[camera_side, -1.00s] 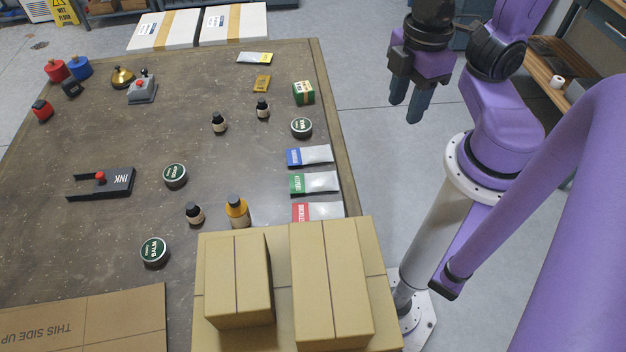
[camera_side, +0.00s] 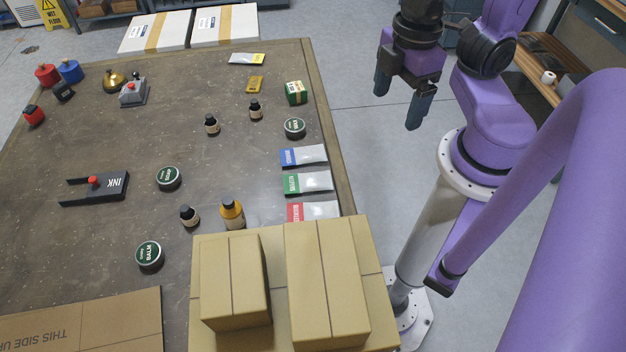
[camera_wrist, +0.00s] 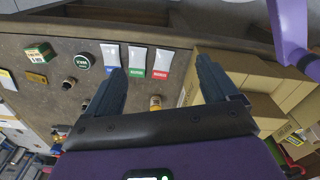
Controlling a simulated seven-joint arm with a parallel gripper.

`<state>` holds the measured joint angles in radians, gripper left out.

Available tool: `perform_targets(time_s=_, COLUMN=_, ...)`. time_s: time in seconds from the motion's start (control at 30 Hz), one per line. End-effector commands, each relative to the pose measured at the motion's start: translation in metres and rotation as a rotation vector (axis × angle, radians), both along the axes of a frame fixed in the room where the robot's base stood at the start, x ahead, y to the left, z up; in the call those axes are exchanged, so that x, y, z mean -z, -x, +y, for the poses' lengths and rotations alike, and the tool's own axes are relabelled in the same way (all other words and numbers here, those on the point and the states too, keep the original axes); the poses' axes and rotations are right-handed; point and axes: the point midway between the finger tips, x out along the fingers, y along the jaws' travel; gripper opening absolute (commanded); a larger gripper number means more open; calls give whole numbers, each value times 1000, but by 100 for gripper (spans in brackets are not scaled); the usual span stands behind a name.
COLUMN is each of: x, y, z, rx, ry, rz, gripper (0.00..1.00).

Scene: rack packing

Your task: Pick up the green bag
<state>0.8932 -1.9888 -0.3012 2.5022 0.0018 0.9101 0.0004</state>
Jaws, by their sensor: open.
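The green bag (camera_side: 309,182) is a flat silver-white pouch with a green label end, lying on the table near its right edge. It lies between a blue-labelled bag (camera_side: 304,155) and a red-labelled bag (camera_side: 313,211). In the wrist view the green bag (camera_wrist: 137,60) is the middle one of the three, seen beyond and between the fingers. My gripper (camera_side: 397,103) is open and empty, raised to the right of the table edge in the side view. In the wrist view my gripper (camera_wrist: 160,88) has its two dark fingers spread apart.
Stacked cardboard boxes (camera_side: 290,290) stand close in front of the red-labelled bag. A wax tin (camera_side: 294,128), a green box (camera_side: 296,93), dark bottles (camera_side: 212,124) and an orange bottle (camera_side: 232,212) stand around the bags.

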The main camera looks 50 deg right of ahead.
Motion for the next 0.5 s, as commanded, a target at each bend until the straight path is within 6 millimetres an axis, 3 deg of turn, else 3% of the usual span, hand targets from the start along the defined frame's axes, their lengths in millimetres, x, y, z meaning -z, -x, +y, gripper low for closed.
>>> perform_targets(time_s=0.17, x=12, y=-17, z=7, rx=44, ry=9, rz=4, gripper=87)
perform_targets(time_s=0.5, x=54, y=-77, z=25, rx=211, ry=24, rz=14, gripper=87)
